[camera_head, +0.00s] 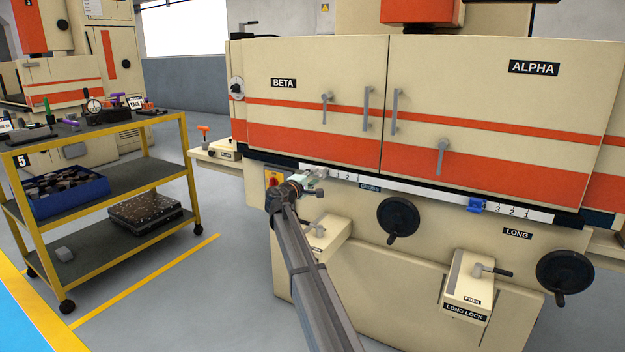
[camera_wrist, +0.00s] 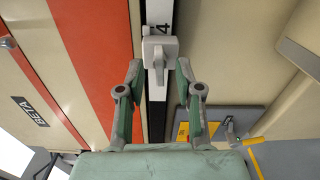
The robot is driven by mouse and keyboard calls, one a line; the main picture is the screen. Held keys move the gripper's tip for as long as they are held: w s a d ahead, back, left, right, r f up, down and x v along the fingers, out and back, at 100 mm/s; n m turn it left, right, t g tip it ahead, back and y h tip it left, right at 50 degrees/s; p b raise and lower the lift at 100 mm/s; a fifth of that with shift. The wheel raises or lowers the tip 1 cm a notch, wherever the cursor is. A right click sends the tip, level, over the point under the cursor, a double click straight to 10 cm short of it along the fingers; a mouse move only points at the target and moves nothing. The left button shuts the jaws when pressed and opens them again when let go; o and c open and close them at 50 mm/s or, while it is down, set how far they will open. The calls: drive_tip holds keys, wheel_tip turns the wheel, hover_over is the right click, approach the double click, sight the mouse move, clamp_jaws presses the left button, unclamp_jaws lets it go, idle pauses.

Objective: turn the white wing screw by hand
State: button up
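The white wing screw (camera_wrist: 159,74) sits on a white slider block (camera_wrist: 160,46) on the scale rail, at the upper middle of the wrist view. Its wing points down the picture, toward my gripper. My gripper (camera_wrist: 158,68) is open, with one green finger to the left of the wing and one to the right. Gaps show between the wing and both fingers. In the head view my gripper (camera_head: 314,182) is at the left end of the rail marked CROSS, and the screw is too small there to make out clearly.
The white scale rail (camera_head: 420,190) runs along the machine front below the BETA and ALPHA doors. A blue slider (camera_head: 477,206) sits farther right on it. Handwheels (camera_head: 398,217) and the LONG LOCK box (camera_head: 468,284) jut out below. A yellow-framed cart (camera_head: 98,138) stands left.

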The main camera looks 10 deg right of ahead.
drive_tip(key=shift+s, duration=0.1)
drive_tip(key=shift+v, duration=2.9)
